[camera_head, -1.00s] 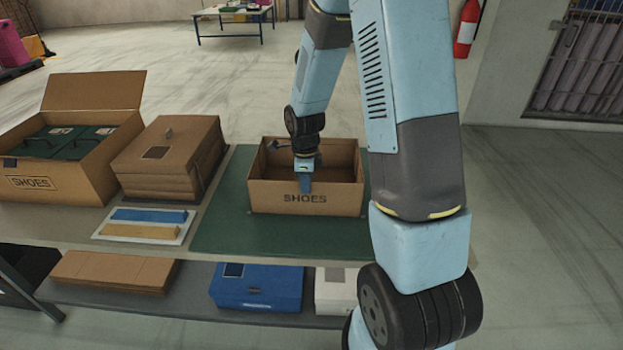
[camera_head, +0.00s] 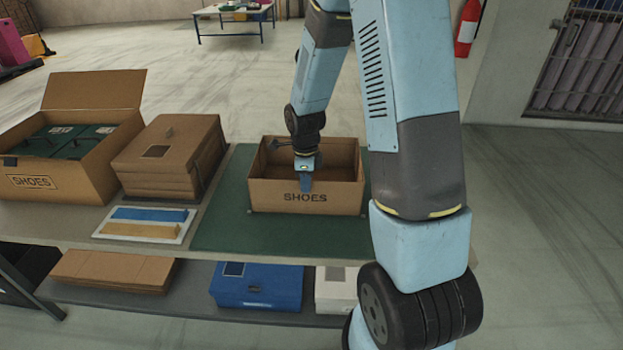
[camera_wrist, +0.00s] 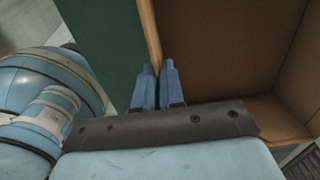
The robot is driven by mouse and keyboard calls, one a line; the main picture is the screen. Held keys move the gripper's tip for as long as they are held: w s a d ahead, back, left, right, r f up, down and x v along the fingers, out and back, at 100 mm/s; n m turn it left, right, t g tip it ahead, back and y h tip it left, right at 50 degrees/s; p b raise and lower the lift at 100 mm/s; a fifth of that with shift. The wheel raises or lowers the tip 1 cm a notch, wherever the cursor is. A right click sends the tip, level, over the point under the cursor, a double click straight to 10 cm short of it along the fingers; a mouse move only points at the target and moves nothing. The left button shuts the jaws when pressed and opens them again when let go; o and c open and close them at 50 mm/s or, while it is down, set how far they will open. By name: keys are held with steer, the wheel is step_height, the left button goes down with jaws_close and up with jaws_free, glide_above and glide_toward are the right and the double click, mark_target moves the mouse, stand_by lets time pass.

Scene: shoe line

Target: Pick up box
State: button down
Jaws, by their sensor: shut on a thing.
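The open cardboard box (camera_head: 265,196) marked SHOES sits on a green mat (camera_head: 222,228) on the table, upright and empty as far as I can see. My gripper (camera_head: 304,182) is at its front wall, shut on that wall with one finger outside and one inside. In the wrist view, my gripper (camera_wrist: 158,80) has its two blue fingers close together across the thin edge of the box (camera_wrist: 235,45). The box's brown inside shows to the right of the fingers there, and green mat to the left.
Left of the mat are a lidded brown box (camera_head: 185,155), a larger open box (camera_head: 90,185) holding green boxes, and a white tray (camera_head: 143,237) with a blue and a tan strip. A blue box (camera_head: 257,287) and flat cardboard (camera_head: 113,271) lie on the lower shelf.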

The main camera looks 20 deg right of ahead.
steer(key=shift+r, duration=0.5)
step_height(320, 180, up, 2)
steer(key=shift+r, duration=0.25)
steer(key=s+d+r, duration=0.2)
steer(key=d+r, duration=0.7)
steer(key=d, duration=0.4)
steer(key=shift+s+d+r, duration=0.25)
steer(key=shift+d+r, duration=0.05)
steer(key=shift+d, duration=0.1)
